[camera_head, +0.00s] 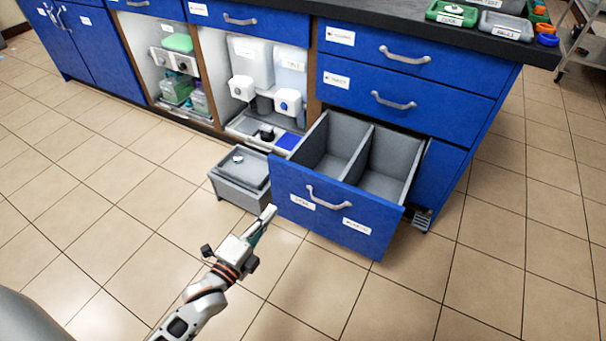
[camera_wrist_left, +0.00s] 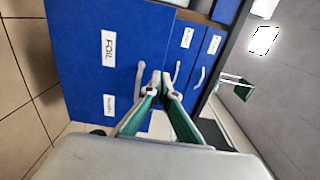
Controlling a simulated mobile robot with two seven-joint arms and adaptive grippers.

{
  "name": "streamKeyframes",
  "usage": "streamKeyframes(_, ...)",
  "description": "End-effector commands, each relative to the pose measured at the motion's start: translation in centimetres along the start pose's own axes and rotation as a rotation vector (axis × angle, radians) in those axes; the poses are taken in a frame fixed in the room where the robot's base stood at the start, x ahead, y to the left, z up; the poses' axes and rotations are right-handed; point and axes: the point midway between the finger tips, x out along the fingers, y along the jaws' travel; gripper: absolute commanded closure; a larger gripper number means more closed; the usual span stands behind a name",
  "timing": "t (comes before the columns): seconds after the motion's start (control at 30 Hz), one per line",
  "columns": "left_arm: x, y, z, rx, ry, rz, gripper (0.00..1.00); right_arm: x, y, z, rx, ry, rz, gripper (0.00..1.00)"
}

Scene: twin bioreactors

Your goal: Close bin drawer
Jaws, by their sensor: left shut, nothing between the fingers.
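The bin drawer (camera_head: 335,207) is the bottom drawer of the blue cabinet. It is pulled well out and shows two empty-looking grey compartments. Its blue front has a curved silver handle (camera_head: 325,200) and two white labels; in the left wrist view the drawer front (camera_wrist_left: 85,55) fills the left side and one label reads "FOIL". My left gripper (camera_head: 270,212) is shut and empty, just left of the drawer front in the head view. In the left wrist view its green-backed fingertips (camera_wrist_left: 160,82) meet in front of the drawer face. Contact with the drawer cannot be told. My right gripper is not in view.
A grey lidded box (camera_head: 240,177) stands on the floor left of the drawer. Two shut drawers (camera_head: 395,102) are above, under a dark countertop (camera_head: 420,30) with trays. Open bays with white jugs (camera_head: 250,62) lie to the left. Tiled floor in front is clear.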

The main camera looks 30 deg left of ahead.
Motion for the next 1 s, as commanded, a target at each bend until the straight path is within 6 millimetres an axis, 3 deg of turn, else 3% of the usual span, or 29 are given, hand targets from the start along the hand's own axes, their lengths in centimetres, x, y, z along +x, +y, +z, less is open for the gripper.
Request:
streamKeyframes(0.6, 9.9, 0.0, -0.1, -0.001, 0.002, 0.000, 1.00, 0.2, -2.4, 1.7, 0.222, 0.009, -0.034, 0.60)
streamKeyframes(0.8, 12.4, 0.1, -0.1, -0.002, 0.001, 0.001, 1.00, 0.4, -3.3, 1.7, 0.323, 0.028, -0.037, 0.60)
streamKeyframes(1.0, 13.6, -0.2, -0.1, -0.001, 0.001, -0.001, 1.00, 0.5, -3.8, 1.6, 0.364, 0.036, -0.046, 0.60)
